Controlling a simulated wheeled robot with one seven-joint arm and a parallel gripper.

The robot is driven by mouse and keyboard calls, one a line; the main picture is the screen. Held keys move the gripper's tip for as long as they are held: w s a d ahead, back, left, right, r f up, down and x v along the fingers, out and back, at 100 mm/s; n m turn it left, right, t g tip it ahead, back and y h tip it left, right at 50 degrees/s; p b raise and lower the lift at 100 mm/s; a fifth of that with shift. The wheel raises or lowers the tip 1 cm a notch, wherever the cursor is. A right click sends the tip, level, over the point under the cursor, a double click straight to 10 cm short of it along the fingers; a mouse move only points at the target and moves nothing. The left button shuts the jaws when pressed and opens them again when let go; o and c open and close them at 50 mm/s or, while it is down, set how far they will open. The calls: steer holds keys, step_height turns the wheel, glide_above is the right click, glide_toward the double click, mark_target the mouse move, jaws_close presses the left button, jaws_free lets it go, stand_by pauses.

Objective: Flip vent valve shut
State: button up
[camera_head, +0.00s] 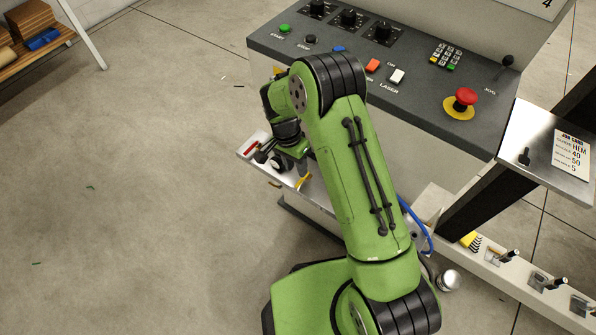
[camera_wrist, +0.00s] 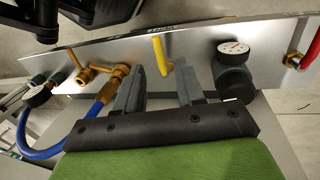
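A yellow lever handle (camera_wrist: 160,55), likely the vent valve, stands on a metal panel (camera_wrist: 198,42) in the wrist view. Small lettering beside it is unreadable. My gripper (camera_wrist: 158,74) is open, its two dark fingers apart on either side of the lever's lower end in the picture. Neither finger visibly touches it, and I cannot tell the depth between them.
A pressure gauge (camera_wrist: 235,48) stands close right of my fingers. A red handle (camera_wrist: 309,50) is farther right. The control console (camera_head: 420,105) rises beside my arm. Open floor lies left.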

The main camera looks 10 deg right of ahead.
step_height(320, 180, up, 11)
steer(key=w+a+p, duration=0.1)
steer(key=p, duration=0.1)
steer(key=shift+w+a+f+p, duration=0.15)
steer(key=shift+w+a+p, duration=0.05)
steer(key=shift+p, duration=0.1)
steer(key=shift+f, duration=0.1)
